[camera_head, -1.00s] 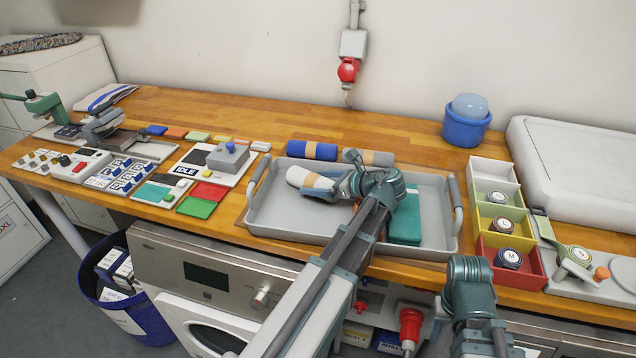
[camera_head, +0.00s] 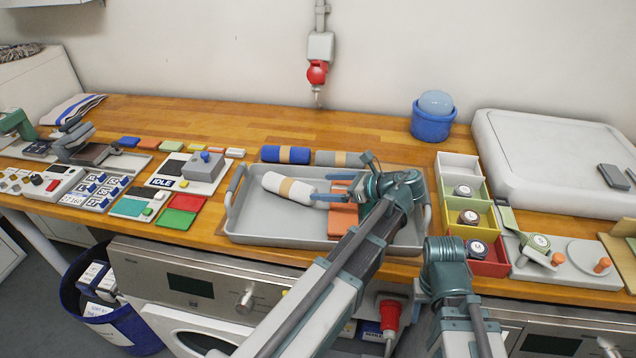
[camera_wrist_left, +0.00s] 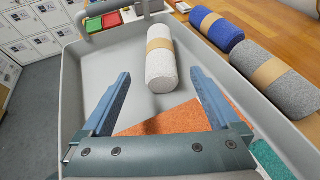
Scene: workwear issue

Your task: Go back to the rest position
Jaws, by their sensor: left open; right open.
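My left gripper (camera_head: 322,187) is open above the grey tray (camera_head: 270,228), its fingers pointing left. In the left wrist view the open fingers (camera_wrist_left: 160,82) have nothing between them. A white roll with a tan band (camera_head: 288,188) lies in the tray just past the fingertips; it also shows in the left wrist view (camera_wrist_left: 160,62). An orange folded cloth (camera_head: 343,214) lies in the tray under the gripper. A teal item (camera_wrist_left: 268,158) lies beside it in the left wrist view. My right arm stands at the tray's front right; its jaws do not show.
A blue roll (camera_head: 273,154) and a grey roll (camera_head: 330,158) lie behind the tray. A row of coloured bins (camera_head: 458,166) stands to its right, and a blue tub (camera_head: 432,125) behind. Panels and coloured pads (camera_head: 184,202) lie to the left. The back of the bench is mostly clear.

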